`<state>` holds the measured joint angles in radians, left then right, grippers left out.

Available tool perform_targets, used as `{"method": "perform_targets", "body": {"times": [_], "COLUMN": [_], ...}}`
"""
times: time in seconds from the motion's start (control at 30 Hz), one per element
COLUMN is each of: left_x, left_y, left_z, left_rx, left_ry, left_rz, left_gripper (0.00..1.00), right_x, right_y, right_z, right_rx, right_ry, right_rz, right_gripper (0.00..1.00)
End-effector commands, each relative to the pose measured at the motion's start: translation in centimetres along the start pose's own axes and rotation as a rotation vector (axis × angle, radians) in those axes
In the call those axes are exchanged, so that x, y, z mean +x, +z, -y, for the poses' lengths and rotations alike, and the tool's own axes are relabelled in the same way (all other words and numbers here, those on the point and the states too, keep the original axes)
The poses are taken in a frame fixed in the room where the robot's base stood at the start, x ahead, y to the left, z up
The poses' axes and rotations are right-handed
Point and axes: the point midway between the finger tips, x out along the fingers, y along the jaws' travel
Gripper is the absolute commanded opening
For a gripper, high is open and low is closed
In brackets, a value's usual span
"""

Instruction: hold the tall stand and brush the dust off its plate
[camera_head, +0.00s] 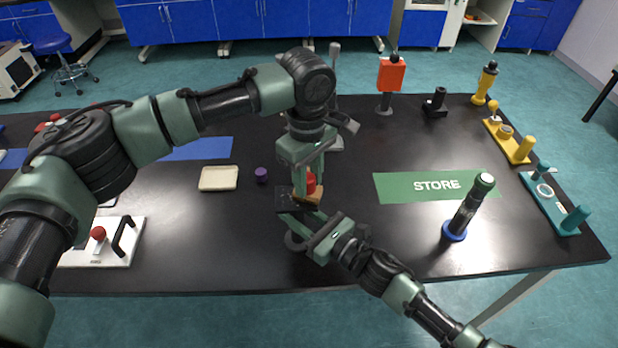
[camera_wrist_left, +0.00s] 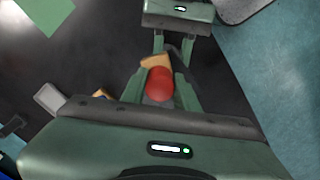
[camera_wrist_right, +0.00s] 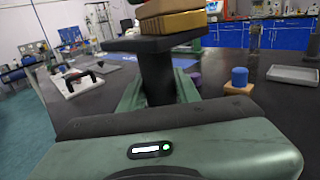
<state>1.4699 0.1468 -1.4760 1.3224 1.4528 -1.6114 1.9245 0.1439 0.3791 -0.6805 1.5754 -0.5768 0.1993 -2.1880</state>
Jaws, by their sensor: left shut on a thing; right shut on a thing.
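The tall stand has a black plate (camera_head: 287,199) on top; its black stem (camera_wrist_right: 157,78) shows in the right wrist view. My right gripper (camera_head: 298,222) is shut on this stem below the plate. A brush with a red knob (camera_wrist_left: 160,84) and a tan wooden block (camera_head: 314,196) is over the plate. My left gripper (camera_head: 308,186) comes down from above and is shut on the red knob. In the right wrist view the brush's tan underside (camera_wrist_right: 172,22) is on or just above the plate. Dust cannot be made out; the brush and grippers hide much of the plate.
A cream tray (camera_head: 219,179) and small purple piece (camera_head: 261,175) are left. A white board with a handle (camera_head: 122,256) is at front left.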

Motion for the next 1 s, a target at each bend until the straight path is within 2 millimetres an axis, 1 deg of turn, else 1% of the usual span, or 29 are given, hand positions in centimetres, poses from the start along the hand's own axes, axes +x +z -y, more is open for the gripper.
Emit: {"method": "perform_targets", "body": {"times": [0.7, 0.77, 0.8, 0.83, 1.0], "left_x": [0.0, -0.3, -1.7, -2.4, -3.8], "left_y": [-4.4, -4.2, -4.2, -4.2, -4.2], "left_z": [4.8, 4.6, 4.4, 4.5, 4.5], "left_rx": [-0.002, 0.0, 0.0, 0.001, 0.001], "left_ry": [-0.004, -0.003, 0.002, 0.001, -0.001], "left_rz": [-0.002, -0.002, -0.004, -0.005, -0.002], "left_gripper": [0.0, 0.0, 0.0, 0.0, 0.0], "right_x": [0.0, 0.0, 0.0, 0.0, 0.0], "right_y": [0.1, 0.1, 0.2, 0.1, 0.1], "right_z": [0.1, 0.1, 0.1, 0.1, 0.0], "right_rx": [0.001, 0.001, 0.001, 0.001, 0.001], "right_ry": [0.0, -0.001, 0.0, 0.0, 0.0], "right_rz": [0.003, 0.003, 0.003, 0.002, 0.002], "right_gripper": [0.0, 0.0, 0.0, 0.0, 0.0]}}
